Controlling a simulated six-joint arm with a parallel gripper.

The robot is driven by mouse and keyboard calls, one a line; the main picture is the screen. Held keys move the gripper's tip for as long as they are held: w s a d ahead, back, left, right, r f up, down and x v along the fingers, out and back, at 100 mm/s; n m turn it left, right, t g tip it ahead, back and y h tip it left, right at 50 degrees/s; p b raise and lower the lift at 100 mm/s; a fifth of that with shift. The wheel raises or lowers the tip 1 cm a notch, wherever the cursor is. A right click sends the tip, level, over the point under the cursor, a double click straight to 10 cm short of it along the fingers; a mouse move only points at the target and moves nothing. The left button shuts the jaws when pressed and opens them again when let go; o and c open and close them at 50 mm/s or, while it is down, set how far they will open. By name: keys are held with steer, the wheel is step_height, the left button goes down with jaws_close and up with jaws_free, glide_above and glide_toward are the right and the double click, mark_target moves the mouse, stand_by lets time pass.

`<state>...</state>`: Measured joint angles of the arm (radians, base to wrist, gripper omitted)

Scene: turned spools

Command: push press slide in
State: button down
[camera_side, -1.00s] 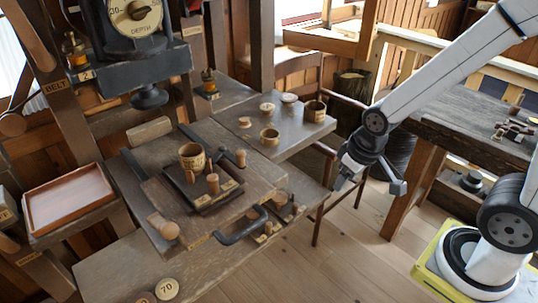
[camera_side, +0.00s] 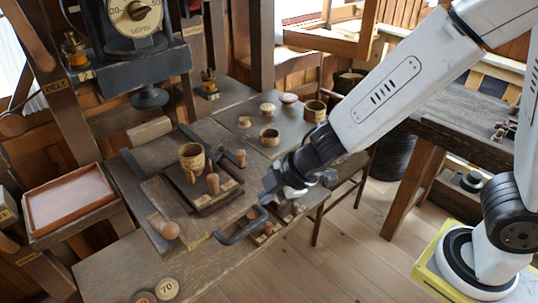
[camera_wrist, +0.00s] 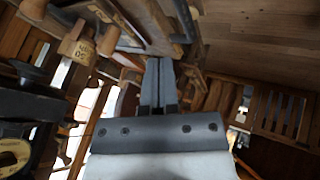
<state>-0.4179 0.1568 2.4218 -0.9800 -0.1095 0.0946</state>
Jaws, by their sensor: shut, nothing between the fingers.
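The press slide (camera_side: 170,203) is a wooden board on the bench below the press head (camera_side: 150,97). It bears a dark plate with a wooden cup (camera_side: 192,157) and small pegs. A bent black handle (camera_side: 231,239) is at its front edge. My gripper (camera_side: 266,195) is shut and empty, close by the handle's right end; I cannot tell whether they touch.
A shallow tray (camera_side: 70,203) stands at the left. Cups and turned pieces stand on the side table (camera_side: 238,135) behind my gripper. A round disc marked 70 (camera_side: 167,289) lies at the front. Wooden pegs lie right of the handle.

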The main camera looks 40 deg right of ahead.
mark_target(212, 199)
steer(key=shift+s+a+n+y, duration=0.15)
steer(key=shift+a+n, duration=0.25)
steer(key=shift+a, duration=0.15)
steer(key=shift+s+a+n+y, duration=0.1)
steer(key=shift+a+n+y, duration=0.05)
steer(key=shift+a+n, duration=0.35)
steer(key=shift+a+f, duration=0.1)
steer(key=shift+f, duration=0.05)
steer(key=x, duration=0.9)
steer(key=shift+w+f, duration=0.15)
steer(key=shift+f, duration=0.1)
steer(key=shift+a, duration=0.1)
steer(key=shift+w+a, duration=0.1)
steer(key=shift+w, duration=4.35)
steer(key=shift+s+r, duration=0.1)
